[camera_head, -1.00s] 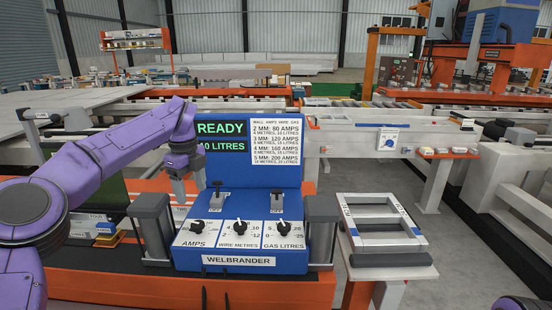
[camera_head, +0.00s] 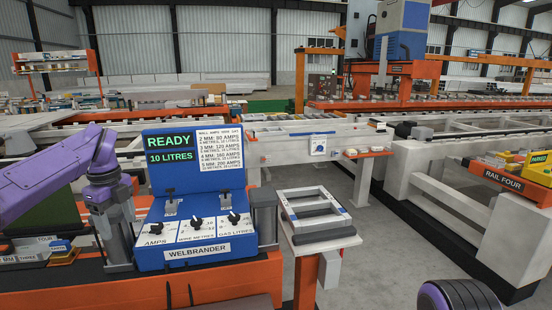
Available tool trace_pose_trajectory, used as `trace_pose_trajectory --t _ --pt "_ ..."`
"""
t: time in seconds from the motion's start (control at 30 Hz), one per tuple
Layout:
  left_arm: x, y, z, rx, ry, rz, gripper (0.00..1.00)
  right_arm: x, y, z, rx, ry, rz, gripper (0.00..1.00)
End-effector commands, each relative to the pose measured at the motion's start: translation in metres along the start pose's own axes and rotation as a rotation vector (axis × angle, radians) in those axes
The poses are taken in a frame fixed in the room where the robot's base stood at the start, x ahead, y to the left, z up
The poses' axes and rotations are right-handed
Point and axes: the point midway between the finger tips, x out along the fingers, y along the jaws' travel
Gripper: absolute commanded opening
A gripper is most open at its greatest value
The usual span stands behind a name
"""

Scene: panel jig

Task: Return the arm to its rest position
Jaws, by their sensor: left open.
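My left arm reaches in from the left. Its grey left gripper (camera_head: 112,218) points down just left of the blue welder panel (camera_head: 196,260), by a grey upright block, and is open. I see nothing held in it, though the fingertips are hard to separate from the block. The panel's screen (camera_head: 170,147) reads READY and 10 LITRES. Below it are two small switches and three black knobs, marked AMPS, WIRE METRES and GAS LITRES. A purple part of my right arm (camera_head: 462,296) shows at the bottom right; its gripper is out of view.
The panel stands on an orange bench (camera_head: 110,294), with a grey block (camera_head: 265,218) at its right. A stand with a grey frame (camera_head: 314,211) is further right. A RAIL FOUR shelf (camera_head: 510,183) holds yellow items at the far right. Grey floor between is open.

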Motion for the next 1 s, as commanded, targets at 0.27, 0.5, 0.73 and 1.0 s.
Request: trace_pose_trajectory --t 0.27,0.5,0.73,1.0 --pt "0.025 -0.009 0.025 0.365 -0.317 0.067 0.67 0.000 -0.001 -0.001 0.001 0.002 -0.001 0.43" --pt "0.085 -0.020 0.019 0.928 -0.676 0.332 0.67 0.000 0.000 -0.001 0.001 0.002 -0.001 0.43" --pt "0.197 -0.013 -0.037 1.785 -0.936 0.714 0.67 0.000 0.000 -0.001 0.001 0.002 -0.001 0.43" --pt "0.361 0.120 -0.145 -2.811 0.786 -0.900 0.67 0.000 0.000 -0.001 0.001 0.001 -0.001 0.43"
